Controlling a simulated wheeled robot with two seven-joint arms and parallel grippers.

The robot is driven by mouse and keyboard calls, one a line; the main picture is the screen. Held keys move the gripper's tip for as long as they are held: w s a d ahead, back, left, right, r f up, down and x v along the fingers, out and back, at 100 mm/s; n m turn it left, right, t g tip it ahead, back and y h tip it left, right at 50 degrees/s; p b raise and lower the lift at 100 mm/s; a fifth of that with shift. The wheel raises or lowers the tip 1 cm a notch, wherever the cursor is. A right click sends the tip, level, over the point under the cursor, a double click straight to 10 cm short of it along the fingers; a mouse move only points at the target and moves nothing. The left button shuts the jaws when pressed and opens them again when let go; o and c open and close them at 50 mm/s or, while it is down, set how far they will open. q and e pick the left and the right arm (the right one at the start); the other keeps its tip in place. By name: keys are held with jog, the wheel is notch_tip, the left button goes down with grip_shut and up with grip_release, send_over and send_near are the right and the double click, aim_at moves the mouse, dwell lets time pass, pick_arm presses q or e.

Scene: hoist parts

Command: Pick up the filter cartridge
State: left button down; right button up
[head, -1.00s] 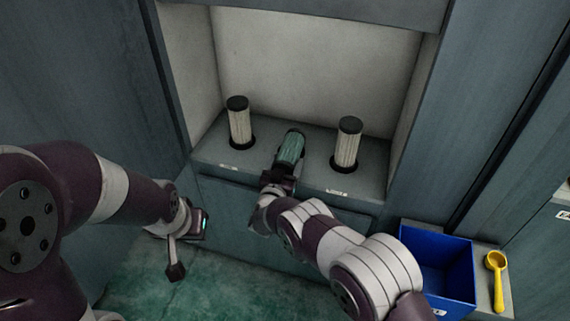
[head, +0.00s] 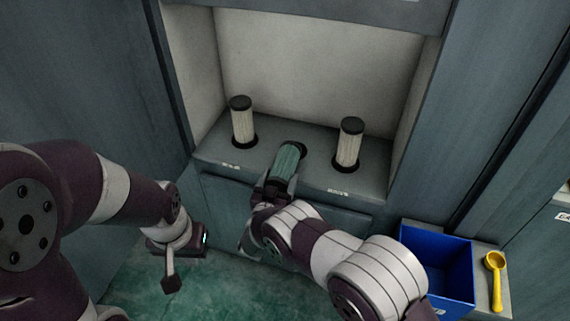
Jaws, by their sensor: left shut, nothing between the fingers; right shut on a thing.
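A green ribbed filter cartridge (head: 286,161) is in the middle of the recess, between two white ones. It leans toward me at the shelf's front edge. My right gripper (head: 281,177) is shut on its near end, and the arm partly hides the fingers. A dark round shape at the cartridge's far end could be its cap or a socket; I cannot tell. White pleated cartridges with black caps stand upright in dark rings at the left (head: 243,122) and right (head: 348,144). My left gripper (head: 172,284) is shut and empty, low at the left, away from the cartridges.
The grey shelf (head: 220,155) has small white labels on its front edge. The recess has walls at both sides and the back. A blue bin (head: 437,262) stands at the lower right, with a yellow scoop (head: 495,280) beside it. The green floor at lower left is clear.

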jog(key=v, duration=1.2)
jog(key=shift+s+a+p, duration=0.2)
jog(key=shift+a+p, duration=0.05)
jog(key=shift+p, duration=0.05)
jog(key=shift+r, duration=0.1)
